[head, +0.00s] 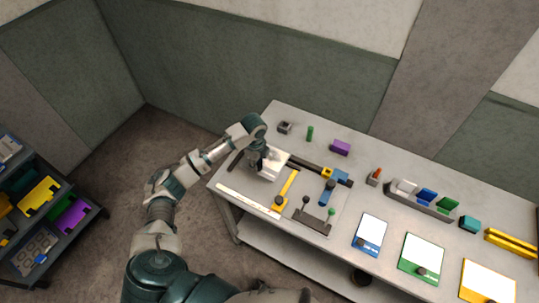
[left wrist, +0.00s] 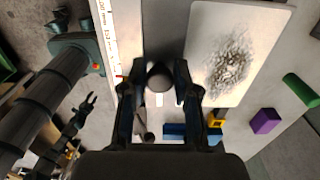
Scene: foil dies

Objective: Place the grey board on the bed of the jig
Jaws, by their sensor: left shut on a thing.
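The grey board (left wrist: 225,45), pale with a dark speckled patch, fills the upper right middle of the left wrist view. It also shows in the head view (head: 271,171) under my left gripper (head: 262,170), over the left part of the jig. My left gripper is shut on the board; a round grey knob (left wrist: 158,77) shows between its fingers. The exact grip and any gap beneath the board are hidden. The jig (head: 246,187) is a light plate with a white ruler (head: 245,199) along its front.
A dark bar (head: 307,165), a yellow strip (head: 290,184), a blue slider (head: 328,190) and a dark knobbed piece (head: 311,220) crowd the jig's right half. A green cylinder (head: 310,133) and purple block (head: 340,147) stand behind. Framed plates (head: 370,234) lie right.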

